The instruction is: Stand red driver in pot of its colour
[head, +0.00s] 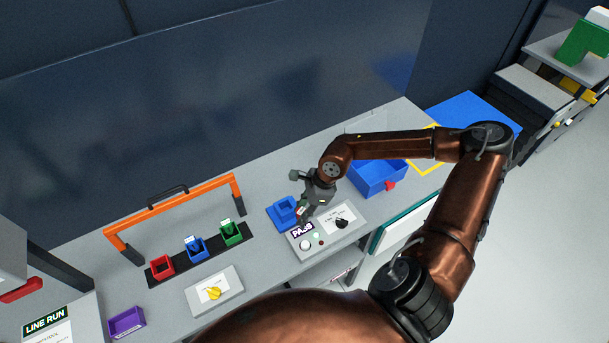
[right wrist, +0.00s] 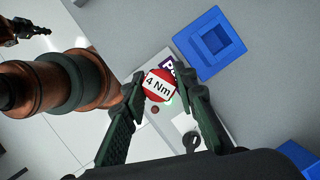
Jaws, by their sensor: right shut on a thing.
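The red driver (right wrist: 158,86) is between the fingers of my right gripper (right wrist: 160,78), its round red end with a "4 Nm" label facing the wrist camera. In the head view my right gripper (head: 303,207) is over the bench beside the blue square socket (head: 286,209), above the edge of the grey "PASS" panel (head: 326,231). The driver's lower part is hidden. The red pot (head: 162,266) stands empty at the left end of the black rack strip (head: 177,274). A dark gripper-like part, perhaps my left gripper (right wrist: 30,30), shows small in the right wrist view.
The blue pot (head: 195,248) and green pot (head: 231,233) hold labelled drivers. An orange frame (head: 173,203) stands behind them. In front is a grey plate with a yellow knob (head: 214,293); a purple tray (head: 127,322) is at left. A blue bin (head: 377,180) is at right.

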